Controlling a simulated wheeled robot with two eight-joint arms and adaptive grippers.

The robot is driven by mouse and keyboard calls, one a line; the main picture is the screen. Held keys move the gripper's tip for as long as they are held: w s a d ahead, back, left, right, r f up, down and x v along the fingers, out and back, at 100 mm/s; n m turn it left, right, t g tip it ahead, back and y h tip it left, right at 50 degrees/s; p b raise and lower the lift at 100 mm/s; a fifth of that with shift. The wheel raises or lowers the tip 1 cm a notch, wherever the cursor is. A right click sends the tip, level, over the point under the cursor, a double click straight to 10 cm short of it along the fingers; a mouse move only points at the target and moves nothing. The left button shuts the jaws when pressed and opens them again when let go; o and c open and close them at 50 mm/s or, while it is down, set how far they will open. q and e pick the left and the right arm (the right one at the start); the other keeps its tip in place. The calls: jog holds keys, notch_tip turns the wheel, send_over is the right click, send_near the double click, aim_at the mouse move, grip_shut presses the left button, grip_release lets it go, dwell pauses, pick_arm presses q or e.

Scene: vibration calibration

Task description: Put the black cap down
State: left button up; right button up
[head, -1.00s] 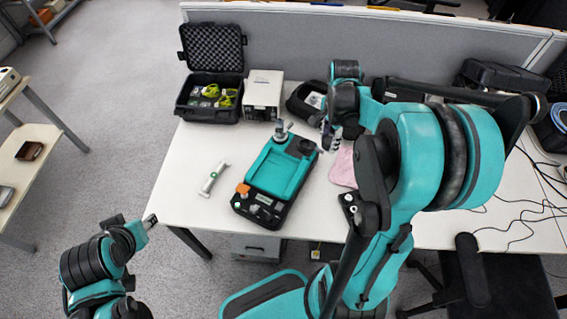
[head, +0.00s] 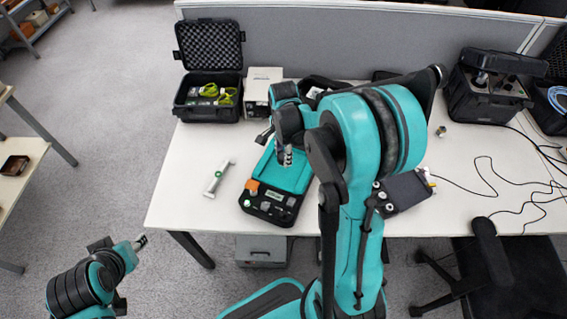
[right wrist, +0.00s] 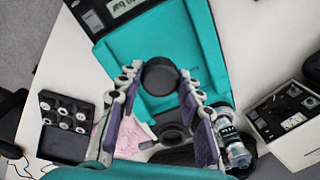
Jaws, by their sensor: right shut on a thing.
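The black cap (right wrist: 160,76) is round and dark. It sits between the fingertips of my right gripper (right wrist: 159,78) in the right wrist view, with the teal tray-like top of the device (right wrist: 215,75) beneath it. In the head view my right gripper (head: 286,155) is over the teal device (head: 290,178), and the cap is hard to make out there. I cannot tell whether the cap touches the teal surface. My left gripper (head: 140,242) is off the table's front left, away from everything; its fingers are too small to read.
A white tool with a green mark (head: 217,178) lies left of the device. An open black case (head: 208,115) and a beige box (head: 262,88) stand behind. A dark holder with several round pieces (right wrist: 66,125) and a pink cloth (right wrist: 130,135) are nearby. The front left tabletop is clear.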

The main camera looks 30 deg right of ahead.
jog(key=shift+f+b, duration=0.75)
jog(key=shift+f, duration=1.15)
jog(key=o, duration=1.2)
jog(key=shift+f, duration=0.15)
jog(key=shift+c, duration=0.2)
